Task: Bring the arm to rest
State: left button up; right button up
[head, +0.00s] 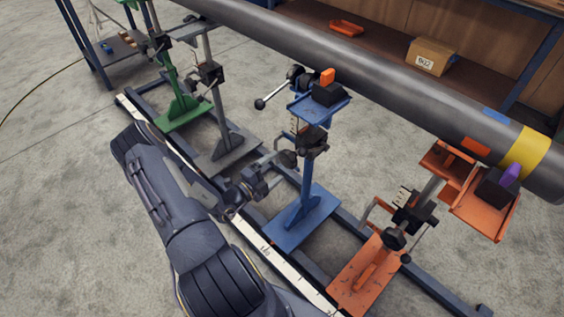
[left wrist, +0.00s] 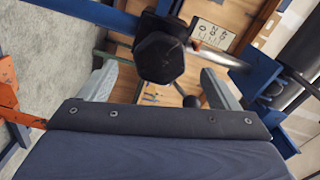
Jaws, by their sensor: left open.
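My left arm reaches in from the bottom of the head view. Its gripper (head: 268,178) is beside the post of the blue stand (head: 307,205), at about mid height. In the left wrist view the two grey fingers of the gripper (left wrist: 160,88) are spread apart. A black knob (left wrist: 160,57) shows ahead of and between them, and nothing is visibly clamped. I cannot tell whether a finger touches the knob. My right gripper is in neither view.
A long grey pipe (head: 390,80) crosses above the stands. A green stand (head: 183,110), a grey stand (head: 228,145) and an orange stand (head: 372,265) share the floor rail with a white scale (head: 290,270). A cardboard box (head: 430,57) sits on the shelf behind. Open floor (head: 60,210) lies at left.

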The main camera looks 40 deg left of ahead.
pick_arm(q)
jog(key=shift+s+a, duration=0.1)
jog(key=shift+s, duration=0.85)
